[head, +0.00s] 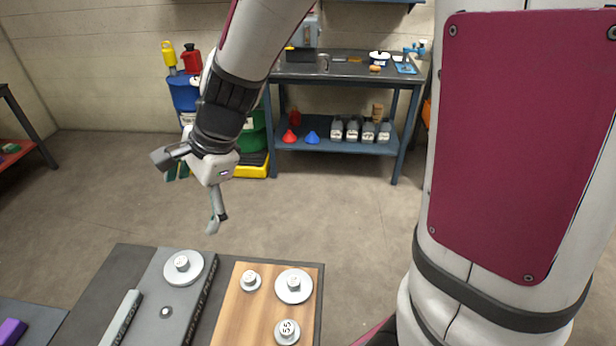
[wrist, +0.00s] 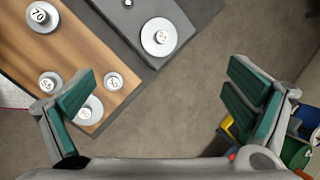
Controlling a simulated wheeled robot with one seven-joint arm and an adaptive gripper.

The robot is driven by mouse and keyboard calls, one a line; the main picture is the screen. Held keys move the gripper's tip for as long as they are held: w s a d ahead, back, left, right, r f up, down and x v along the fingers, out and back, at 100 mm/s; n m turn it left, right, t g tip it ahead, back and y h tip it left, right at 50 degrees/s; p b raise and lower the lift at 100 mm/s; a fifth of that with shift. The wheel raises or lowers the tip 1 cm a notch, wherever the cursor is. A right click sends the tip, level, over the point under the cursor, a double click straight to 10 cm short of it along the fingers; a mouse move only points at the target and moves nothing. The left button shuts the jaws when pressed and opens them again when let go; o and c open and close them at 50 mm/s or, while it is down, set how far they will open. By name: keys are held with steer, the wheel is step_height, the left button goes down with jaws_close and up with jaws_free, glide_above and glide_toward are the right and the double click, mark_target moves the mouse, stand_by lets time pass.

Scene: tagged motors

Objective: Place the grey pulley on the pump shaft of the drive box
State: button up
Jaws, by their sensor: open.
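My gripper (head: 190,190) is open and empty, raised in the air beyond the far end of the bench. In the wrist view its green-padded fingers (wrist: 162,103) are wide apart with floor between them. The drive box (head: 152,290) is a dark grey slab. A large pale grey pulley (head: 183,265) with a raised numbered hub sits at its far end, also in the wrist view (wrist: 160,37). A small bare stub (head: 166,312) stands nearer me on the box. Several grey numbered pulleys, one marked 55 (head: 287,331), lie on the wooden board; I cannot tell which is meant.
The wooden board (head: 233,318) lies right of the drive box. A long grey bar (head: 121,318) lies on the left side, and a purple block (head: 12,331) sits further left. A workbench with bottles (head: 345,70) stands by the wall. Open floor (head: 320,200) lies between.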

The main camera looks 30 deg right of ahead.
steer(key=s+d+r+n+t+h, duration=0.1)
steer(key=s+d+r+n+h, duration=0.1)
steer(key=s+d+r+n, duration=0.3)
steer(key=s+d+r+n+t+h, duration=0.1)
steer(key=s+d+r+n, duration=0.5)
steer(key=s, duration=0.7)
steer(key=d+n+h, duration=0.1)
steer(key=d+n, duration=0.1)
steer(key=n, duration=0.2)
steer(key=shift+r+n+t, duration=0.3)
steer(key=shift+a, duration=0.1)
